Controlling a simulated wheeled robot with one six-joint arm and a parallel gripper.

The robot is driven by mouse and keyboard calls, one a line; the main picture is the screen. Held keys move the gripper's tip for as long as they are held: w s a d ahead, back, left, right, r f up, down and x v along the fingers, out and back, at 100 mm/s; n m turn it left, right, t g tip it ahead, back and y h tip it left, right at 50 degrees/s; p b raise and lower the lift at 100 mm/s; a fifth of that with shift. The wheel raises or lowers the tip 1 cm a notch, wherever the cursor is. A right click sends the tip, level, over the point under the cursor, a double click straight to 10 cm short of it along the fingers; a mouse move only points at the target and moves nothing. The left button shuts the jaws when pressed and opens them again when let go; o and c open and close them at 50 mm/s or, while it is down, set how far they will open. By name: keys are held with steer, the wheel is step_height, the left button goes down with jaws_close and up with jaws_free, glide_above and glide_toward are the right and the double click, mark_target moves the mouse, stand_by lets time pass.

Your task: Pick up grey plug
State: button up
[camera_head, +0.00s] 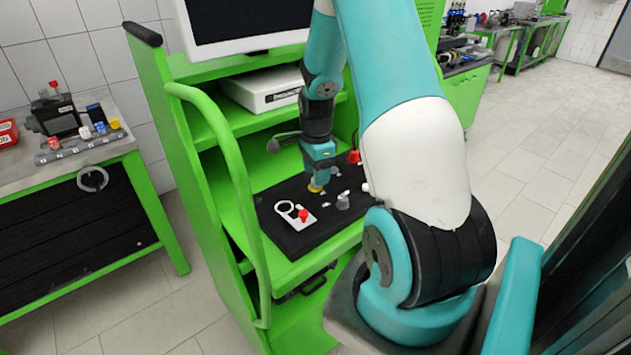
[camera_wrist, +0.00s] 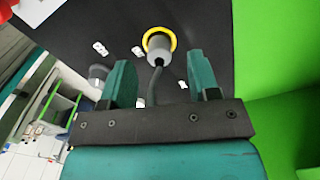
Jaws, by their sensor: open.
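My gripper (camera_head: 318,172) points down over the black mat (camera_head: 292,240) on the green bench. In the wrist view its two teal fingers (camera_wrist: 159,66) are apart. A grey cylindrical plug with a yellow ring (camera_wrist: 158,46) stands on the mat between and just beyond the fingertips, with a dark cable running from it. The yellow ring (camera_head: 315,188) shows below the gripper in the head view; the rest of that plug is mostly hidden there. A second grey piece (camera_head: 343,202) stands on the mat to the right; a grey piece (camera_wrist: 97,72) also shows beside the left finger.
A white plate with a red knob (camera_head: 303,214) lies at the mat's left. Small white labels (camera_wrist: 100,48) lie on the mat. A red-topped part (camera_head: 354,157) is behind. The green rail (camera_head: 235,180) borders the bench's left side; a white box (camera_head: 265,90) is on the shelf above.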

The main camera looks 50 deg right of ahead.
steer(key=shift+f+p, duration=0.3)
steer(key=shift+f, duration=1.25)
steer(key=shift+c, duration=0.3)
steer(key=c, duration=0.8)
steer(key=shift+c, duration=0.2)
steer(key=shift+r, duration=0.15)
step_height(320, 180, up, 20)
steer(key=b, duration=0.3)
